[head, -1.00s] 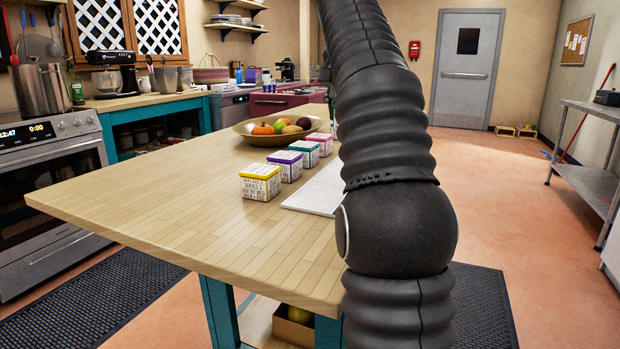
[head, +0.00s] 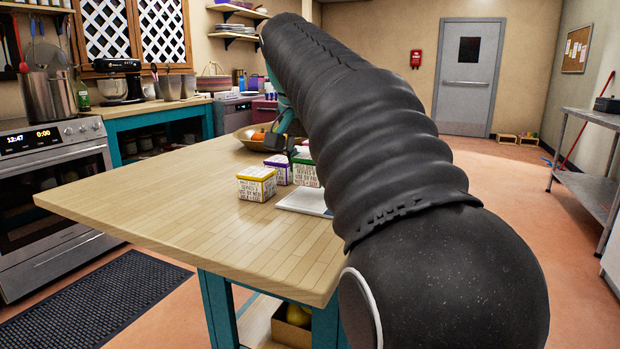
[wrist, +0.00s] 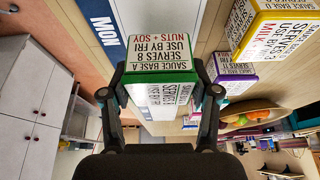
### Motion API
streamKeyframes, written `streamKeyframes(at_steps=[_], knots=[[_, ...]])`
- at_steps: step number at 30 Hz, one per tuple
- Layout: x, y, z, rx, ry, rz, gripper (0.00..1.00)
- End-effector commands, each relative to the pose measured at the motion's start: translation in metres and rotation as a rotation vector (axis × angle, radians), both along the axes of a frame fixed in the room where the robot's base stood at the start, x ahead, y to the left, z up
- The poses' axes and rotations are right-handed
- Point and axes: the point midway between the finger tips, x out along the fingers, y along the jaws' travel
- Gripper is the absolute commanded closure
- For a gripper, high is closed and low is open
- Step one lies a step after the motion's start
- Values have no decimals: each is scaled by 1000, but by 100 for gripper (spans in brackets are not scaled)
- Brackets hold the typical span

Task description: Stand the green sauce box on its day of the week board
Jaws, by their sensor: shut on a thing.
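My gripper (wrist: 160,94) is shut on the green sauce box (wrist: 162,68), with a finger on each side. The box has a green rim and a white label reading "Sauce base A", "use by Fri", "nuts + soy". In the head view the green box (head: 305,172) is beside the purple-lidded box, near a white board (head: 303,202) on the table. Whether it touches the board cannot be told. The wrist view shows a board with a blue "MON" band (wrist: 108,35); no other day name is readable.
A yellow-topped box (head: 257,184) and a purple-topped box (head: 279,171) stand close left of the green one. A fruit bowl (head: 243,133) is behind them. The wooden table (head: 150,195) is clear at the left and front. My arm covers the table's right side.

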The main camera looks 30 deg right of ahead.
Motion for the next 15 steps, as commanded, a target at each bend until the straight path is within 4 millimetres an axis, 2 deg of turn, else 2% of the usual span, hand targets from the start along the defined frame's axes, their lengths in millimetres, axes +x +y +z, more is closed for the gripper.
streamKeyframes(at_steps=[3, 6, 15], knots=[[0, 0, -22, 0, 0, 0, 80], [0, -1, -30, 0, 0, -1, 80], [0, -1, -28, 0, 0, 0, 80]])
